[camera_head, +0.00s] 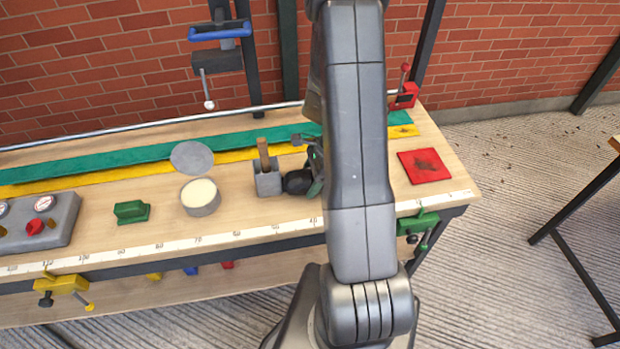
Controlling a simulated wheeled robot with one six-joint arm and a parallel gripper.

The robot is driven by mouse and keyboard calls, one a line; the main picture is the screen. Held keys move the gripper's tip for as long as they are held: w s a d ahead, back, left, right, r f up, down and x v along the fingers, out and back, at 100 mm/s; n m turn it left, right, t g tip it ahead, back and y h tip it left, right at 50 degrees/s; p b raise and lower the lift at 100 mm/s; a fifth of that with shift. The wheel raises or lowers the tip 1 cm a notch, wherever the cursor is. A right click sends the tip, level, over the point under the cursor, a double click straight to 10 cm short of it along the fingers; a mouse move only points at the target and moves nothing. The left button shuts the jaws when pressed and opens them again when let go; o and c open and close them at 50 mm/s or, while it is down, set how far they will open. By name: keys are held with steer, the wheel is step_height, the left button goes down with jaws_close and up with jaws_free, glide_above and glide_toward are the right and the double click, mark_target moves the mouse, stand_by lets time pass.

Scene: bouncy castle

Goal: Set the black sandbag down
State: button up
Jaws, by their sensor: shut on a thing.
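The black sandbag (297,182) is a small dark rounded lump just left of my arm. It is beside the grey box (268,183) with a wooden handle standing in it. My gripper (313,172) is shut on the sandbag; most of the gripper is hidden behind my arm. I cannot tell whether the sandbag touches the workbench (245,212) or hangs just above it.
A round tin (201,197), its grey lid (192,157), a green block (131,212) and a gauge panel (42,220) stand to the left. A red square patch (424,166) lies at right. Green (120,159) and yellow strips run along the back. Clamps grip the edges.

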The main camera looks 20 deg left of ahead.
steer(key=shift+f, duration=0.1)
steer(key=o, duration=1.8)
steer(key=shift+o, duration=0.2)
